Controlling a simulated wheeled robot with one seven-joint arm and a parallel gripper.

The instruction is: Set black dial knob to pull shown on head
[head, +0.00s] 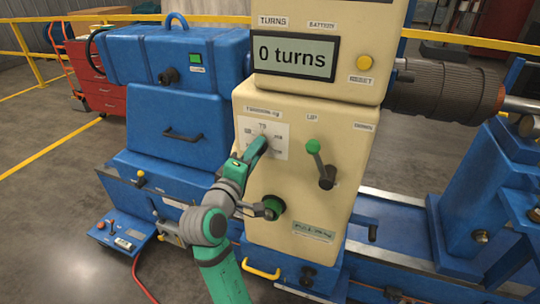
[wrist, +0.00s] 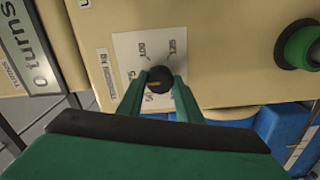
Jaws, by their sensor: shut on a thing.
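The black dial knob (wrist: 158,79) sits on a white scale plate (wrist: 128,42) on the cream machine head (head: 300,165). Figures like 100 and 125 show around it in the wrist view. A pale pointer line on the knob runs roughly toward the bottom of the wrist view; its exact reading is unclear. My green gripper (wrist: 159,88) is shut on the knob, one finger on each side. In the head view my gripper (head: 261,146) covers the knob and part of the plate (head: 283,140). A "PULL" label (head: 313,231) is low on the head; its number is too small to read.
Blue machine housings (head: 178,120) stand at the left.

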